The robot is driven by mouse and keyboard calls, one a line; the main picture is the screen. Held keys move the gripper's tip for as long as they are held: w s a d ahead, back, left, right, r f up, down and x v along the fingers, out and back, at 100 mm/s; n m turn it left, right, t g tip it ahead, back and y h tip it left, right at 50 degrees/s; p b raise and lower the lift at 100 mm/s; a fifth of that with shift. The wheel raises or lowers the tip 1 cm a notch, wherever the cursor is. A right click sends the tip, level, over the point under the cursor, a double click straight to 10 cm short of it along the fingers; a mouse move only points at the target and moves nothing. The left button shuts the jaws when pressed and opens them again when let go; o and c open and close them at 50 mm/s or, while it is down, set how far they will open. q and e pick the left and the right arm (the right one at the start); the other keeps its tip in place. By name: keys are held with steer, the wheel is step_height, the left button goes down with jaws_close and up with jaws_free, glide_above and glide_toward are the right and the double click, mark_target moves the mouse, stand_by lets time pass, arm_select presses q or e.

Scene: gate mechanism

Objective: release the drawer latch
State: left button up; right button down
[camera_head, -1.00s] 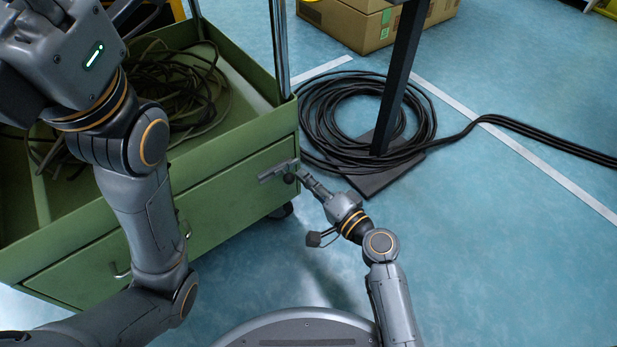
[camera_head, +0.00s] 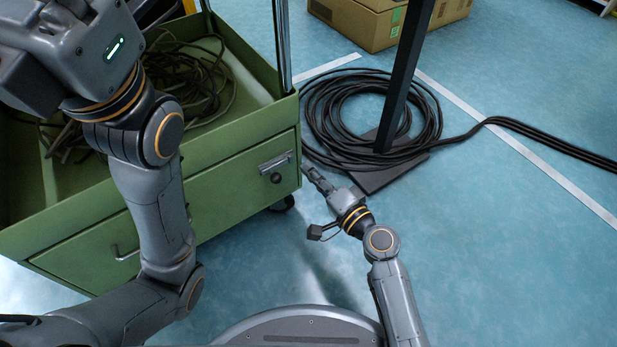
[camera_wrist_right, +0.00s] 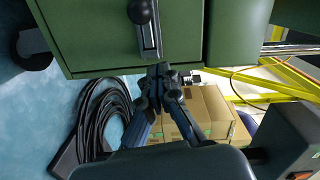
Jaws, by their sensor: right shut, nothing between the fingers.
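The green drawer (camera_head: 215,200) of the cart looks closed in the head view. Its latch, a pale metal bar (camera_head: 270,163) with a dark round knob (camera_head: 276,178), is at the right end of the drawer front. The right wrist view also shows the latch bar (camera_wrist_right: 150,40) and the knob (camera_wrist_right: 139,11). My right gripper (camera_head: 307,170) is just right of the latch, beyond the drawer's right edge. Its fingers (camera_wrist_right: 160,72) are shut and empty, apart from the knob. My left arm crosses the left side of the head view; its gripper is out of frame.
A drawer handle (camera_head: 127,252) is at the left of the drawer front. Coiled black cable (camera_head: 325,125) surrounds a dark post (camera_head: 405,75) on a floor plate (camera_head: 385,178). A cardboard box (camera_head: 370,22) stands behind. The floor at right is mostly clear.

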steer(key=v, duration=0.9)
steer(key=shift+s+p, duration=0.25)
steer(key=shift+p, duration=0.1)
steer(key=shift+d, duration=0.1)
